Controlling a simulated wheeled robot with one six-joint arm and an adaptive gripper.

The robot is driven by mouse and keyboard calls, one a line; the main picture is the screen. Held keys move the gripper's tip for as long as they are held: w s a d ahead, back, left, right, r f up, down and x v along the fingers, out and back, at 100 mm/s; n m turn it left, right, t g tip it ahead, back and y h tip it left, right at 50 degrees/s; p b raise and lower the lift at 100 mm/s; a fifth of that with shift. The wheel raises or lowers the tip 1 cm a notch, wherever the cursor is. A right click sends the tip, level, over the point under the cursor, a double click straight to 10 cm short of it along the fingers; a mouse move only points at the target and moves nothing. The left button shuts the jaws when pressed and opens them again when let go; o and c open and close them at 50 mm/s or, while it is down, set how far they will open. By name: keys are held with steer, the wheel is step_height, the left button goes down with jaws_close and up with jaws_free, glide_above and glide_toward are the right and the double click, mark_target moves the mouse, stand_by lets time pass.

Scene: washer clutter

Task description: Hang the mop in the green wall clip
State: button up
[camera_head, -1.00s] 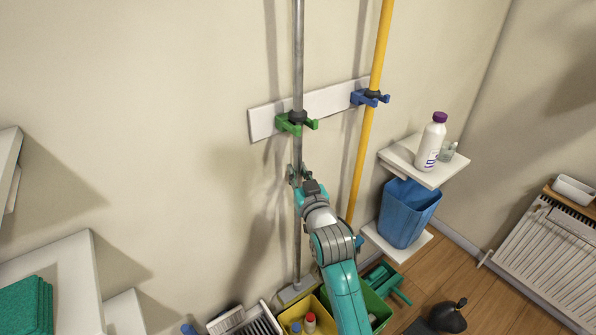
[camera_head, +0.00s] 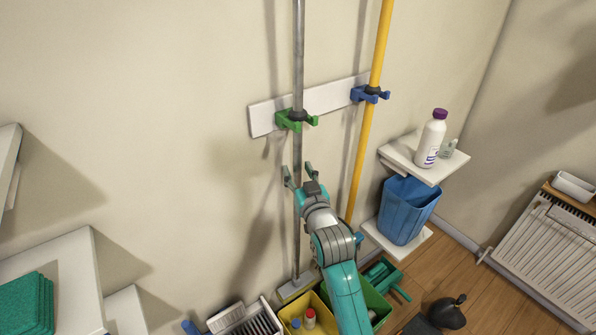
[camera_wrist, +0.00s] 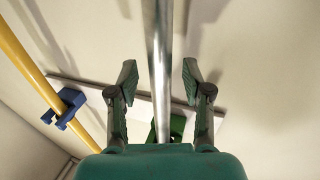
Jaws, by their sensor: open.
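The mop's grey metal pole (camera_head: 298,60) stands upright against the wall, with its flat head (camera_head: 297,287) low down by the floor. The pole sits in the green wall clip (camera_head: 296,121), with a dark collar at the clip. My gripper (camera_head: 298,172) is open just below the clip, with one finger on each side of the pole. In the wrist view the pole (camera_wrist: 158,60) runs between the spread fingers of my gripper (camera_wrist: 160,80), apart from both. The green clip (camera_wrist: 174,126) is partly hidden behind the pole there.
A yellow pole (camera_head: 366,130) hangs in the blue clip (camera_head: 370,95) to the right. A shelf (camera_head: 450,176) with a white bottle (camera_head: 431,140) and a blue bin (camera_head: 408,212) stand further right. A yellow crate (camera_head: 322,322) is below. Shelves (camera_head: 60,270) are at left.

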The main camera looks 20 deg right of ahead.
steer(key=s, duration=1.1)
steer(key=shift+s+f, duration=0.15)
steer(key=shift+s, duration=0.1)
steer(key=s+f+g, duration=0.1)
steer(key=s+f, duration=0.6)
steer(key=s, duration=0.4)
steer(key=s+f+g, duration=0.1)
steer(key=s+f, duration=0.6)
steer(key=s, duration=0.4)
steer(key=s+g, duration=0.1)
steer(key=s, duration=2)
steer(key=shift+s+r+g, duration=0.2)
steer(key=shift+s+g, duration=0.1)
